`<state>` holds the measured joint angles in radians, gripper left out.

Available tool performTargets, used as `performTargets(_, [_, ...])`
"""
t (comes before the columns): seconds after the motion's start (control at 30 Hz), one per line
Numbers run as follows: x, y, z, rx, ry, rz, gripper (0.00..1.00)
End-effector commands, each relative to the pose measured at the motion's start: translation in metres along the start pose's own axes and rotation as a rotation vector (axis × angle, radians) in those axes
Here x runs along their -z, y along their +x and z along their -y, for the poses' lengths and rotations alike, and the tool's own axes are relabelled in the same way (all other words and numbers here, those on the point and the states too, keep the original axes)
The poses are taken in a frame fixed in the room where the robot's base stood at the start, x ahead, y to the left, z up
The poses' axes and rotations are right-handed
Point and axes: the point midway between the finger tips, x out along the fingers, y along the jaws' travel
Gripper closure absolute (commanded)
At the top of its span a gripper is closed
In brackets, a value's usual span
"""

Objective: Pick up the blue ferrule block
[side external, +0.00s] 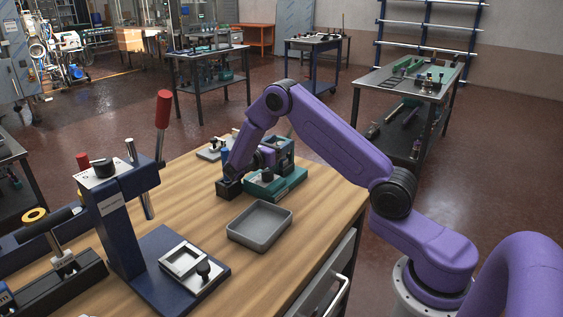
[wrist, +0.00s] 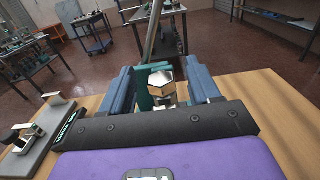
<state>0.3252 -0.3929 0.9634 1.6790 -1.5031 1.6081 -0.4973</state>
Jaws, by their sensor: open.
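In the wrist view my gripper (wrist: 160,80) is open, with one blue finger on each side of the picture and a dark palm plate below. Between the fingers I see a shiny metal hexagonal top and part of a teal fixture (wrist: 143,92); neither finger visibly closes on anything. In the side view the teal fixture (side external: 285,187) stands on the wooden bench beside my wrist. A small blue piece (side external: 224,156) shows beside my wrist; I cannot tell whether it is the ferrule block or a finger. No ferrule block is clearly recognisable in the wrist view.
An empty grey tray (side external: 259,225) lies on the bench (side external: 190,190) in front of the fixture. A dark blue press with a red handle (side external: 163,109) stands at left. A clamp plate (wrist: 38,135) is left of my gripper. Bare wood is at right in the wrist view.

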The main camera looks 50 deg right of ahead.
Motion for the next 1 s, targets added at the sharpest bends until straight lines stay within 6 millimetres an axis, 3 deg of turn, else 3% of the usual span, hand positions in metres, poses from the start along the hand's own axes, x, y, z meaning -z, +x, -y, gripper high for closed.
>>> performTargets(0.17, [0.0, 0.018, 0.0, 0.0, 0.0, -0.001, 0.38])
performTargets(0.43, [0.0, 0.019, 0.0, -0.002, -0.001, -0.001, 0.38])
performTargets(0.6, [0.0, 0.019, 0.0, -0.001, -0.001, -0.001, 0.94])
performTargets(0.63, [0.0, 0.019, 0.0, -0.001, -0.001, -0.001, 1.0])
performTargets(1.0, [-0.003, 0.019, 0.0, -0.001, 0.0, -0.001, 1.0])
